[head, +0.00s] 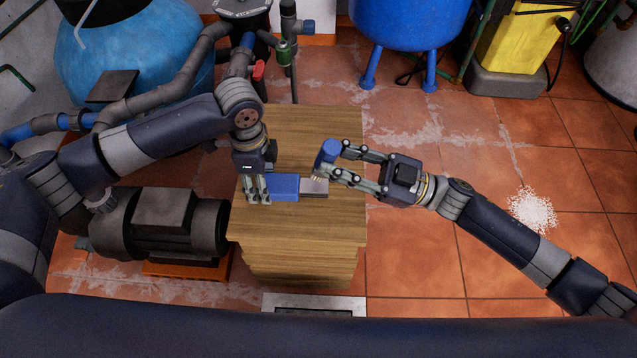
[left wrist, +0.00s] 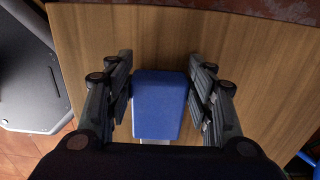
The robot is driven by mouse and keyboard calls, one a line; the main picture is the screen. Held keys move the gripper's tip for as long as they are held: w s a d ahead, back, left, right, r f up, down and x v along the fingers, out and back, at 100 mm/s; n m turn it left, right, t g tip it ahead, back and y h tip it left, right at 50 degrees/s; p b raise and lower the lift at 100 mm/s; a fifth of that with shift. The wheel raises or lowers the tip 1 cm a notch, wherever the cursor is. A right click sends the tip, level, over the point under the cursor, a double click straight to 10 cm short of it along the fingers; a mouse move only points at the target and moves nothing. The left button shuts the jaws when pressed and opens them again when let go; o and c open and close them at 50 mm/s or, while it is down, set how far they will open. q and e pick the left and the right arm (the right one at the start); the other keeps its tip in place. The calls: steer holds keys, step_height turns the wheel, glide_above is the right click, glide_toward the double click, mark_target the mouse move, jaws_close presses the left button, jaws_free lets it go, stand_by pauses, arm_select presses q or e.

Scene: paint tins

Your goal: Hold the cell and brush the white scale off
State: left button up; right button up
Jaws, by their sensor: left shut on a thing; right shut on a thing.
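The cell lies flat on the wooden stand, with a blue body (head: 285,187) and a grey end (head: 316,188) pointing right. The blue body also shows in the left wrist view (left wrist: 160,105). My left gripper (head: 258,190) points down and is shut on the left part of the blue body. My right gripper (head: 333,163) is shut on a brush with a blue handle (head: 327,151). The brush's pale bristles (head: 317,176) are over the grey end, touching or very near it; I cannot tell which. White scale cannot be clearly made out on the cell.
The wooden stand (head: 300,232) has bare top in front of and behind the cell. A dark pump motor (head: 160,222) stands close at its left. A blue tank (head: 410,20) and a yellow canister (head: 515,45) stand behind. White granules (head: 532,210) lie on the tiled floor at right.

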arm_select(q)
steer(key=shift+f, duration=0.1)
steer(key=o, duration=1.5)
step_height(320, 180, up, 12)
